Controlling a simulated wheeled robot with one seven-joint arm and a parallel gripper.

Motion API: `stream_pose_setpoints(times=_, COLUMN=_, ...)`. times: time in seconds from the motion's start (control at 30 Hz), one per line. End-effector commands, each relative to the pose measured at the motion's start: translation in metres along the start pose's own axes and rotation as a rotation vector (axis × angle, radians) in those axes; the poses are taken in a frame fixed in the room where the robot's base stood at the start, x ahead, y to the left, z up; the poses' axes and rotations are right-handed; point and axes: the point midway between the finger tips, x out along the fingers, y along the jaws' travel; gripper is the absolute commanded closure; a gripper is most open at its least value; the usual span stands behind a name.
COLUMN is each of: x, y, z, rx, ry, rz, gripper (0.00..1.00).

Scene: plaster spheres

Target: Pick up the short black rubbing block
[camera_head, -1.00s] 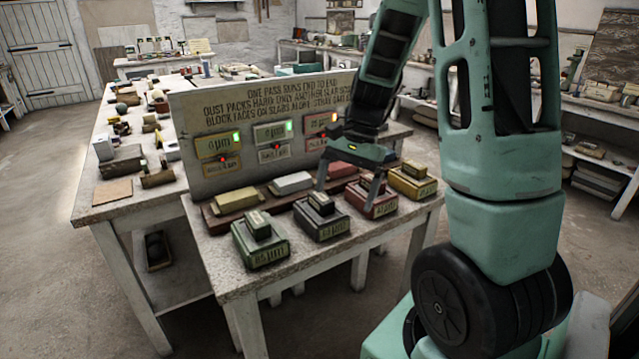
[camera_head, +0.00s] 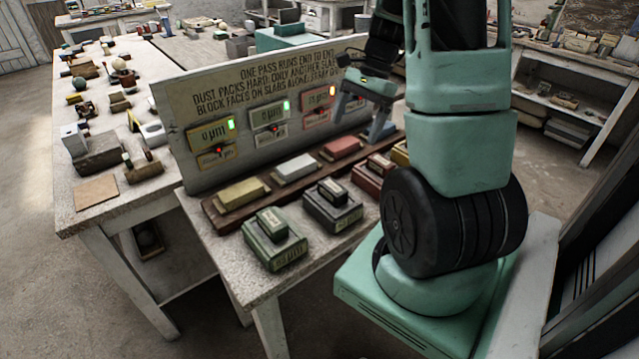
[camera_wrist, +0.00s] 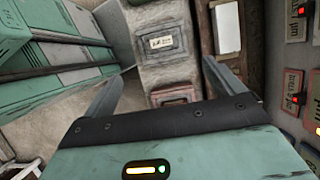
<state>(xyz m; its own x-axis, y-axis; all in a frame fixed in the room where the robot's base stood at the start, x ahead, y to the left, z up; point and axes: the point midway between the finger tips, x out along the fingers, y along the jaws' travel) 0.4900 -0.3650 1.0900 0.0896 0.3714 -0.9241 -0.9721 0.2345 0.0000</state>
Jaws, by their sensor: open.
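The short black rubbing block (camera_head: 332,208) sits on the front of the small table, between the green block and the red block, with a smaller dark piece with a pale label on top. In the wrist view the black block (camera_wrist: 165,70) lies ahead between my fingers, its label facing up. My gripper (camera_head: 362,118) is open and empty, above and behind the blocks near the sign board. In the wrist view my gripper (camera_wrist: 163,72) has its fingers wide apart, touching nothing that I can see.
A green block (camera_head: 275,240) stands left of the black one, and a red block (camera_head: 367,178) right of it, partly hidden by my arm. Behind them a brown rail (camera_head: 228,222) holds yellow, white and red slabs. The upright sign board (camera_head: 180,120) closes off the back.

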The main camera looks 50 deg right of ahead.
Motion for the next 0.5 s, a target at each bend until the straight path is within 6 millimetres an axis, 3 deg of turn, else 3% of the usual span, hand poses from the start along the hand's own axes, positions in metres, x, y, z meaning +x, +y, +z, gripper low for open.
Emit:
stream_pose_setpoints(times=0.17, x=0.025, y=0.002, z=0.001, rx=0.002, ry=-0.004, rz=0.006, gripper=0.06)
stream_pose_setpoints(times=0.5, x=0.095, y=0.001, z=0.0, rx=0.002, ry=-0.003, rz=0.005, gripper=0.06)
